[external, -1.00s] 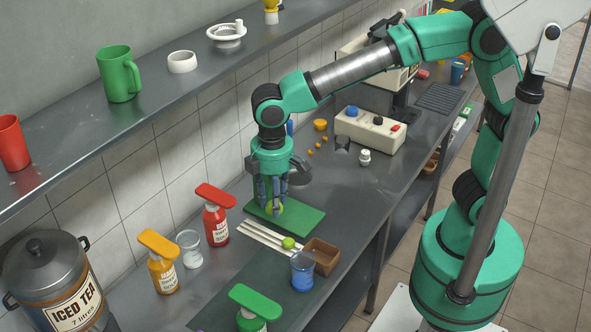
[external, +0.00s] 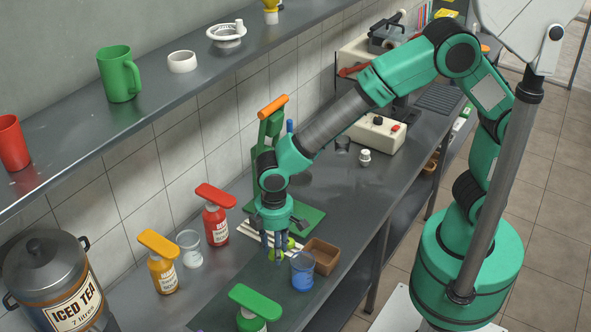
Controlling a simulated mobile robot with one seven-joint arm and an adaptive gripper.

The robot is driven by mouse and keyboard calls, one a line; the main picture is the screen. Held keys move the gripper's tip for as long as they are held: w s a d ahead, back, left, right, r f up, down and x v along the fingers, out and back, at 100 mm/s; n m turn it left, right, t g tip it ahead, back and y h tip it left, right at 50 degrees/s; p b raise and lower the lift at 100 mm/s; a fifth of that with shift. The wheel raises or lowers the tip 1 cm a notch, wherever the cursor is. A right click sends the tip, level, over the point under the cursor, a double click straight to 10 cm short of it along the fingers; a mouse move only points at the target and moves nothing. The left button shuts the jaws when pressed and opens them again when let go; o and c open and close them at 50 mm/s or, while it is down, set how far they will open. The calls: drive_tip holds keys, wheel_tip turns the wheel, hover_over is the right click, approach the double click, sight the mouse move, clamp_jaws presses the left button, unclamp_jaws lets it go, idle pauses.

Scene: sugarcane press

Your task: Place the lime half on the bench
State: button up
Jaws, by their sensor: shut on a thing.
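A blue cup (external: 303,272) and a brown box (external: 322,255) stand close to the right of my gripper. White sticks (external: 258,232) and a green board (external: 305,221) lie behind. Red (external: 215,225) and orange (external: 163,275) bottles and a clear glass (external: 189,248) stand left.

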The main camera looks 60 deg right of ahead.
drive_tip(key=b, duration=0.3)
hover_over(278, 295)
wheel_tip(278, 295, down, 14)
drive_tip(key=shift+r, duration=0.25)
drive_tip(key=shift+f+b, duration=0.35)
drive_tip(key=shift+f, duration=1.9)
drive_tip(key=shift+f, duration=0.15)
drive_tip(key=o, duration=0.7)
wheel_tip(278, 295, up, 12)
drive_tip(key=p, duration=0.2)
drive_tip(key=shift+r+p, duration=0.2)
drive_tip(key=shift+p, duration=0.1)
